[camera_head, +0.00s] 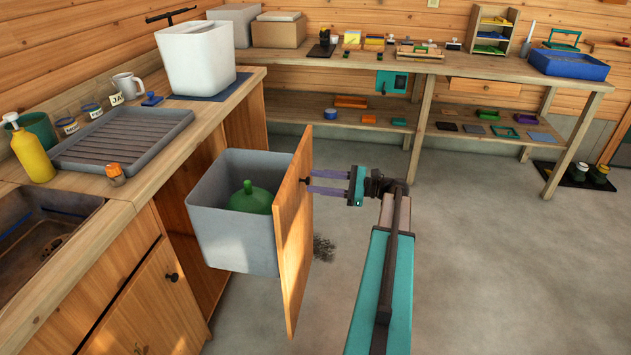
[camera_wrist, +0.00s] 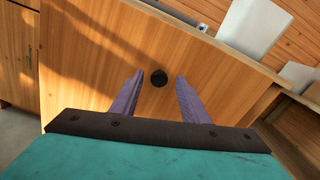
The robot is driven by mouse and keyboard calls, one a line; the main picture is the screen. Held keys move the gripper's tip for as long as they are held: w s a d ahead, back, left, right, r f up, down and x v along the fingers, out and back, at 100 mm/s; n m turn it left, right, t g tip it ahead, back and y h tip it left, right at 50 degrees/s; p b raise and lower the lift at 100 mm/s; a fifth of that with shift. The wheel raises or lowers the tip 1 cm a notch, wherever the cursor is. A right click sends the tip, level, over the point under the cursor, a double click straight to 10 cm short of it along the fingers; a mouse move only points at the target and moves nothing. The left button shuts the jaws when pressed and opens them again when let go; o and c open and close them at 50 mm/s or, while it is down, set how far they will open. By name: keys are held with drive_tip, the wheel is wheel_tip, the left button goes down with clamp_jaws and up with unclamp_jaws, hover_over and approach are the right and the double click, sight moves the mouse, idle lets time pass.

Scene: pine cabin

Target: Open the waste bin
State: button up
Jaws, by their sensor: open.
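The waste bin (camera_head: 235,234) is a grey container pulled out from under the counter behind a wooden front panel (camera_head: 294,240). A green rounded object (camera_head: 251,198) lies inside it. The panel also fills much of the wrist view (camera_wrist: 120,60), with its round dark knob (camera_wrist: 159,78). My gripper (camera_head: 308,182) is at the panel's outer face, near its upper part. In the wrist view its two purple fingers (camera_wrist: 158,82) are apart, one on each side of the knob. I cannot tell whether they touch it.
A white bin-like container (camera_head: 195,60) stands on the counter above. A drying tray (camera_head: 122,138) and a yellow bottle (camera_head: 30,150) are on the left counter by the sink (camera_head: 40,225). A workbench (camera_head: 400,64) runs along the back wall. The floor (camera_head: 480,250) on the right is clear.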

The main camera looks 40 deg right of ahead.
drive_tip(key=v, duration=1.2)
drive_tip(key=shift+s+d, duration=0.1)
drive_tip(key=shift+s, duration=0.05)
